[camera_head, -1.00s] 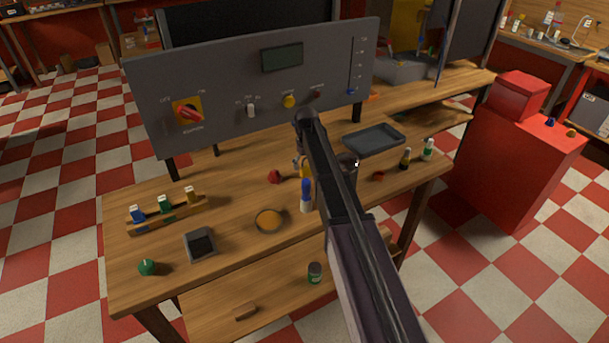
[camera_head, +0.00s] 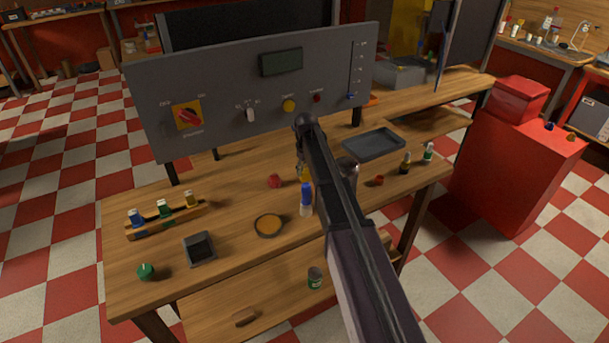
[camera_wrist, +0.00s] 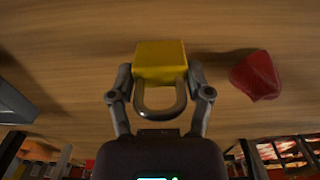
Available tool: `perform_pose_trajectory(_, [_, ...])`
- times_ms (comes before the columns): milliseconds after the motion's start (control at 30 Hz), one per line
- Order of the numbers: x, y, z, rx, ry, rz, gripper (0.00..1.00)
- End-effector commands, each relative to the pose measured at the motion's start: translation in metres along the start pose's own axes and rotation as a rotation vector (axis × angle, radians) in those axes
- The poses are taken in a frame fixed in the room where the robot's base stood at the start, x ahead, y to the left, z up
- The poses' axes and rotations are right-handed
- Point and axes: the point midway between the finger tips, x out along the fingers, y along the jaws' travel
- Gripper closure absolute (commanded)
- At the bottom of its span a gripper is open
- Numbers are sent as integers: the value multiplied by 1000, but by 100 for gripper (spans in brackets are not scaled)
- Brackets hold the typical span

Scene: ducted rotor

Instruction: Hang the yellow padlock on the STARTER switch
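The yellow padlock (camera_wrist: 160,60) is between the two fingers of my gripper (camera_wrist: 160,77) in the wrist view. The fingers lie against both sides of its body, and its grey shackle points back toward my palm. In the head view the padlock (camera_head: 304,174) is partly hidden by my gripper (camera_head: 300,167), low over the table; I cannot tell whether it touches the wood. The grey control panel (camera_head: 225,90) stands behind. It bears a red-on-yellow rotary switch (camera_head: 188,117), a small white selector (camera_head: 250,114) and a yellow button (camera_head: 288,105). Its labels are too blurred to read surely.
A red object (camera_head: 274,181) lies left of the padlock, right of it in the wrist view (camera_wrist: 256,75). A blue-capped bottle (camera_head: 306,200) and a round orange-filled dish (camera_head: 268,225) stand nearer the front. A dark tray (camera_head: 373,144) lies right. Space before the panel's left half is mostly clear.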

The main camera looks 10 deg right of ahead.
Motion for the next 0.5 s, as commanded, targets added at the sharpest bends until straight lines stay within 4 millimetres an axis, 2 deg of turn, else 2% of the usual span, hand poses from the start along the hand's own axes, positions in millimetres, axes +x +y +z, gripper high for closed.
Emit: perform_pose_trajectory(500, [-3, 0, 0, -1, 0, 0, 87])
